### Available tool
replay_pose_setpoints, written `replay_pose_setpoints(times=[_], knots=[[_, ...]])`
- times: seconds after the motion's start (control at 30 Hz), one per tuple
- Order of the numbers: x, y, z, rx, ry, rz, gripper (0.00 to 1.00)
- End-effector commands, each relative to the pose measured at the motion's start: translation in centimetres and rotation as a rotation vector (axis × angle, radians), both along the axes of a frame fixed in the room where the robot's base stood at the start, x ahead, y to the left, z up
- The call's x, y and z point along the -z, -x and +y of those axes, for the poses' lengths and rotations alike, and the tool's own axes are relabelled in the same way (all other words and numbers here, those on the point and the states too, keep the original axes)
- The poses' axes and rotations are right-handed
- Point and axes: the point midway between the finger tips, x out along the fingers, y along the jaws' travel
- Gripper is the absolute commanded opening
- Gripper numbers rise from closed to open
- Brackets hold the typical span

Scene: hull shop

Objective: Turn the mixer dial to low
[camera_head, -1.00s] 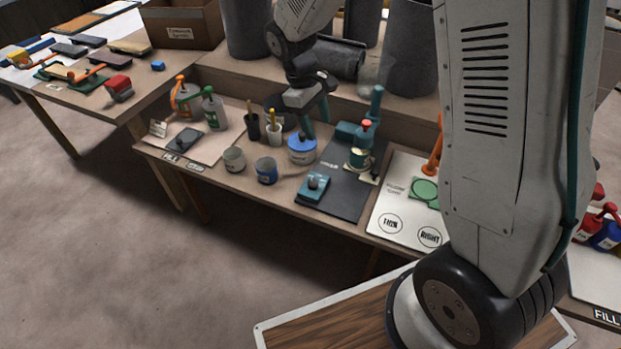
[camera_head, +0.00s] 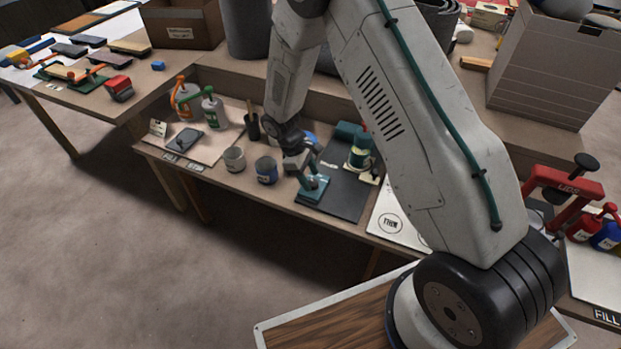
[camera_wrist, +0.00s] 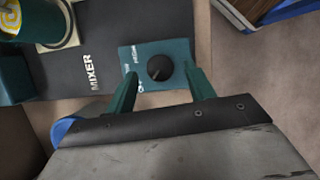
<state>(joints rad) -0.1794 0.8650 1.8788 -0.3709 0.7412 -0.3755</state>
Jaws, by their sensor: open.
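The mixer dial is a round black knob (camera_wrist: 160,67) on a teal control box (camera_wrist: 181,50). The box lies on a dark mat marked MIXER (camera_wrist: 95,45), and it also shows in the head view (camera_head: 314,192). My gripper (camera_wrist: 160,78) is open, its two teal fingers on either side of the knob in the wrist view. Whether they touch it cannot be told. In the head view my gripper (camera_head: 304,172) is right over the box and hides the knob. Small lettering left of the knob is hard to read, and so is the pointer's direction.
The teal mixer stand (camera_head: 346,131) with a can (camera_head: 361,158) is behind and right of the box. The bench's front edge is close to the box.

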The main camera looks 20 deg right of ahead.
Motion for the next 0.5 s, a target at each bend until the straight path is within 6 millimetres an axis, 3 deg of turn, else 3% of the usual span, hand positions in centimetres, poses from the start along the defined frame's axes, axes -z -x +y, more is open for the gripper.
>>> replay_pose_setpoints(times=[0.13,0.4,0.43,0.5], knots=[[1.1,0.32,-0.35,0.0,0.001,0.001,0.54],[1.27,0.35,-0.41,0.0,-0.001,-0.001,0.54],[1.27,0.35,-0.41,0.0,0.0,0.0,0.51],[1.26,0.35,-0.42,0.0,0.0,0.0,0.31]])
